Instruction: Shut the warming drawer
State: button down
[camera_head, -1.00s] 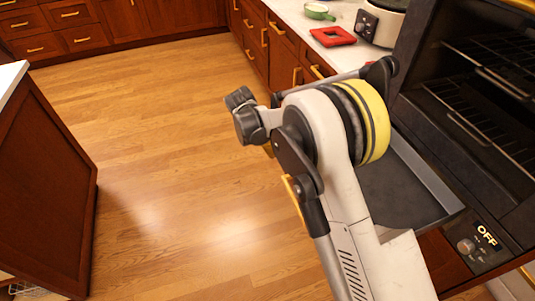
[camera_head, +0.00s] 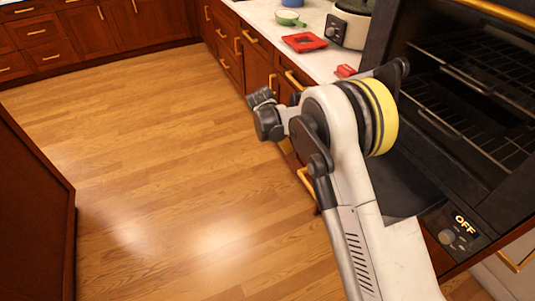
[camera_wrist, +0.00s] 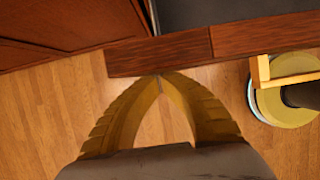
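The warming drawer (camera_head: 398,187) under the dark oven is partly open in the head view; my arm covers much of it. In the wrist view its reddish wooden front (camera_wrist: 235,36) crosses the top, with the dark grey interior (camera_wrist: 235,11) behind it. A gold handle (camera_wrist: 287,78) juts from the front at right. My gripper (camera_wrist: 159,76) is shut and empty, its yellow fingertips together at the outer face of the drawer front, touching or nearly so. In the head view the gripper is hidden behind my arm.
The oven (camera_head: 470,95) above is open, showing wire racks. The counter (camera_head: 270,15) holds a red tray (camera_head: 304,42), a green pan (camera_head: 289,18) and a cooker (camera_head: 348,25). The wooden floor (camera_head: 150,170) at left is clear.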

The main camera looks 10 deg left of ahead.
jog(key=w+d, duration=0.6)
jog(key=d, duration=0.2)
jog(key=w+d, duration=0.5)
jog(key=d, duration=0.4)
jog(key=shift+w+d+p, duration=0.15)
jog(key=shift+w+p, duration=0.2)
jog(key=shift+p, duration=0.05)
jog(key=s+a+r+p, duration=0.4)
jog(key=s+a+r, duration=0.15)
jog(key=r, duration=0.35)
jog(key=s+d+r+p, duration=0.1)
jog(key=s+d, duration=0.1)
jog(key=s, duration=0.9)
jog(key=b+x, duration=0.1)
jog(key=x, duration=0.2)
jog(key=b+x, duration=0.1)
jog(key=x, duration=0.2)
jog(key=b+x, duration=0.1)
jog(key=x, duration=0.2)
jog(key=shift+w+a+f+b, duration=0.1)
jog(key=shift+a+f+b, duration=0.05)
jog(key=shift+a+b, duration=0.15)
jog(key=d, duration=0.1)
jog(key=w+d, duration=0.1)
jog(key=b, duration=0.1)
jog(key=shift+w+d+f, duration=0.25)
jog(key=shift+w+d, duration=0.15)
jog(key=shift+w+d+r, duration=0.1)
jog(key=shift+w+d, duration=0.2)
jog(key=shift+d, duration=0.15)
